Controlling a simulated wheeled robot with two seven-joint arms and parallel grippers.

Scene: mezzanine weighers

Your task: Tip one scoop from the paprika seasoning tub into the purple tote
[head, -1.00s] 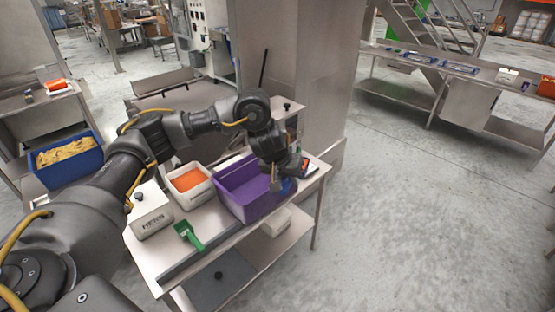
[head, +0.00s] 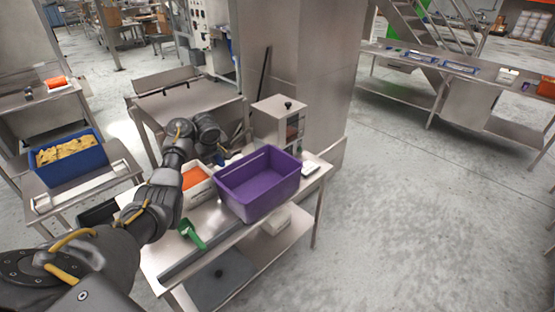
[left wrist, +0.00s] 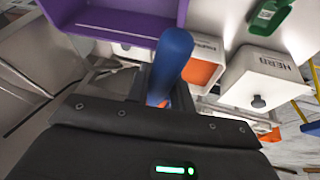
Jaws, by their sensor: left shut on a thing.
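The purple tote (head: 262,205) stands on the steel table, empty as far as I can see, and shows at the top of the left wrist view (left wrist: 115,22). The white paprika tub (head: 200,192) with orange powder stands left of it, partly behind my arm. It also shows in the left wrist view (left wrist: 207,48). My left gripper (head: 222,156) is behind the tub and tote, small and partly hidden in the head view. It is shut on a blue scoop (left wrist: 174,55). Only its handle shows clearly; its bowl and any load are hidden. My right gripper is out of view.
A green scoop (head: 192,234) lies in front of the paprika tub. A white lidded herb tub (left wrist: 262,82) stands beside the paprika tub. A white-topped cabinet (head: 279,112) stands behind the tote, near a steel column. The aisle on the right is clear.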

